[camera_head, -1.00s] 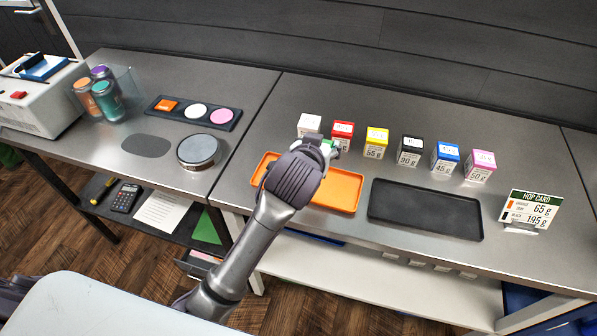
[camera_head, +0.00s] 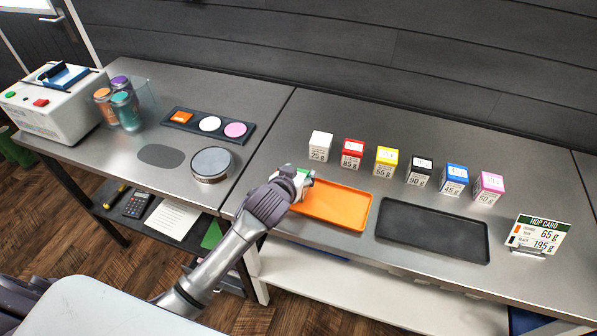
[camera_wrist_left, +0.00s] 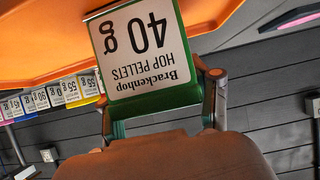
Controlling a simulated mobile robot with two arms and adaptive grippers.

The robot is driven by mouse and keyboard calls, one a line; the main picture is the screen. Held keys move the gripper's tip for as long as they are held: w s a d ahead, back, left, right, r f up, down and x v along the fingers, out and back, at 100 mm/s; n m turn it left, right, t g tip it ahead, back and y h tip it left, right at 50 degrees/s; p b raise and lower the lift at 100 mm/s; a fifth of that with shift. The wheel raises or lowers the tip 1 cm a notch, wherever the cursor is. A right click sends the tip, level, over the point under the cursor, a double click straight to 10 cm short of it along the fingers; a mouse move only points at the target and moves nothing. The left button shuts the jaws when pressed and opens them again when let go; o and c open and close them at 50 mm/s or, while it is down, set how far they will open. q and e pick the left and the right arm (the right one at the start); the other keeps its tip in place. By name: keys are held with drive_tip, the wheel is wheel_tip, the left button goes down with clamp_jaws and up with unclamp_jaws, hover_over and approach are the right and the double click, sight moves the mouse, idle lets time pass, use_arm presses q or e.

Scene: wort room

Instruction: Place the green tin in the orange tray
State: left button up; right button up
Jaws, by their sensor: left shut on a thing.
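My left gripper (camera_head: 301,180) is shut on the green tin (camera_head: 304,174) at the left end of the orange tray (camera_head: 345,208). The gripper hides most of the tin in the head view. In the left wrist view the tin (camera_wrist_left: 143,50) shows a white label reading 40 g between the fingers, with the orange tray (camera_wrist_left: 45,40) beside and behind it. I cannot tell whether the tin touches the tray floor. My right gripper is not in view.
Several tins stand in a row behind the trays, from white (camera_head: 320,146) to pink (camera_head: 488,187). A black tray (camera_head: 432,236) lies right of the orange one. A hop card (camera_head: 537,234) stands at the far right. A round silver scale (camera_head: 211,164) is to the left.

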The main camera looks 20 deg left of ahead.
use_arm(q)
drive_tip(key=shift+f, duration=0.1)
drive_tip(key=o, duration=1.2)
drive_tip(key=shift+o, duration=0.3)
drive_tip(key=shift+r, duration=0.2)
drive_tip(key=shift+s+r, duration=0.1)
drive_tip(key=shift+s, duration=0.25)
drive_tip(key=b+v, duration=0.1)
drive_tip(key=v, duration=1)
